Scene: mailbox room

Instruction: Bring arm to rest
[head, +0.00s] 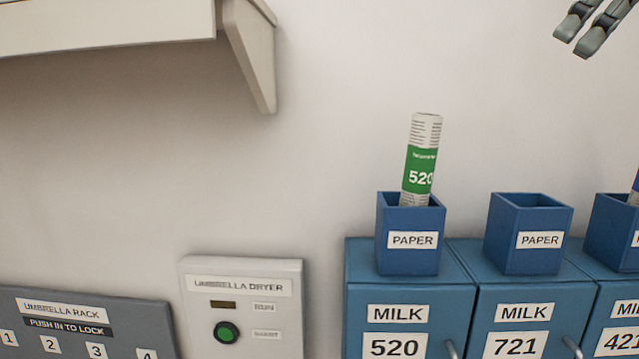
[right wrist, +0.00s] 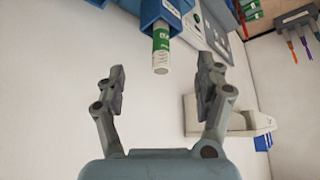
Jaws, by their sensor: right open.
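My right gripper (head: 592,30) shows at the top right corner of the head view, in front of the bare wall and apart from the boxes. In the right wrist view its two fingers (right wrist: 160,92) are spread wide with nothing between them. A rolled paper with a green band marked 520 (head: 421,160) stands in the blue PAPER holder (head: 409,258) on the milk box 520 (head: 398,345). The roll (right wrist: 161,48) also shows in the right wrist view, beyond the fingertips and clear of them. My left gripper is not in view.
An empty PAPER holder (head: 528,255) stands on milk box 721 (head: 515,345). Another holder (head: 612,235) is at the right edge. A wall shelf with a bracket (head: 252,55) juts out at the upper left. The umbrella dryer (head: 242,310) and umbrella rack (head: 85,325) are below. The middle wall is clear.

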